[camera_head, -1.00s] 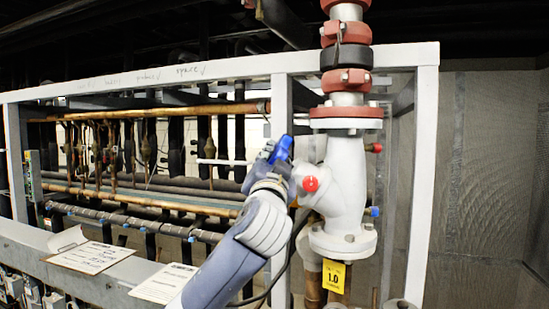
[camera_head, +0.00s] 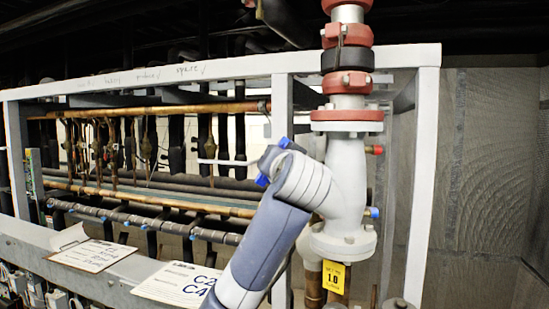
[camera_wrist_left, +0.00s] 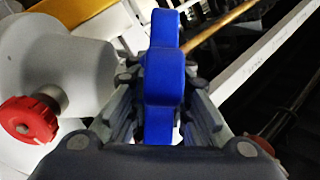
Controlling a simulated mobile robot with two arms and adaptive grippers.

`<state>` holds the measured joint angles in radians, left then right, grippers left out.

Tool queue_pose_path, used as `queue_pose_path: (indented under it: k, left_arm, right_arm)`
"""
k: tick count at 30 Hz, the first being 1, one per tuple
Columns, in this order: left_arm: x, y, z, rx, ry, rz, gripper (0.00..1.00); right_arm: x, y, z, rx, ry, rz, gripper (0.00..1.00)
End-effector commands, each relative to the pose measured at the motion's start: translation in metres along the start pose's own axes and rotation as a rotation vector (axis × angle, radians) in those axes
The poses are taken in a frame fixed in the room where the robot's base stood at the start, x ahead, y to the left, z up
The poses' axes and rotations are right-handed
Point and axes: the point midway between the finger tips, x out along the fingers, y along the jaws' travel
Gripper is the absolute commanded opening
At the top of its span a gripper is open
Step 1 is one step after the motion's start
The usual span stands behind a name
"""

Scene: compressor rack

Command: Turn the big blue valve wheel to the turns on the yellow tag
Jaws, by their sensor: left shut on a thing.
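The big blue valve wheel (camera_wrist_left: 164,75) runs up the middle of the left wrist view. My left gripper (camera_wrist_left: 162,92) is shut on it, one finger on each side. In the head view my arm hides most of the wheel; small blue parts (camera_head: 284,142) show at the wrist's edge, and the fingers are hidden. The white valve body (camera_head: 347,185) stands upright behind my arm. The yellow tag (camera_head: 326,278) hangs below its lower flange and reads 1.0. My right gripper is not in view.
A red cap (camera_wrist_left: 30,118) sticks out near the wheel in the left wrist view. A grey frame post (camera_head: 425,170) stands right of the valve. Copper and dark pipes (camera_head: 150,190) run behind on the left. Paper sheets (camera_head: 92,255) lie on the front ledge.

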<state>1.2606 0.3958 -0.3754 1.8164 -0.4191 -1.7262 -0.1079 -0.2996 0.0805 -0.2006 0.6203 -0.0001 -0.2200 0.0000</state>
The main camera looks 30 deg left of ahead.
Motion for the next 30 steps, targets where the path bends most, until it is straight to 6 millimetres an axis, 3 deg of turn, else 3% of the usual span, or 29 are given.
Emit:
queue_pose_path:
  k: [15,30]
  left_arm:
    - [0.0007,0.0014,-0.0012,0.002,-0.480,0.005,0.00]
    - [0.0018,0.0006,0.0005,0.003,-0.752,0.003,0.00]
  right_arm:
    - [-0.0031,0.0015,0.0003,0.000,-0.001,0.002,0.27]
    - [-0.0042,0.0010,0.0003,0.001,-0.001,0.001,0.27]
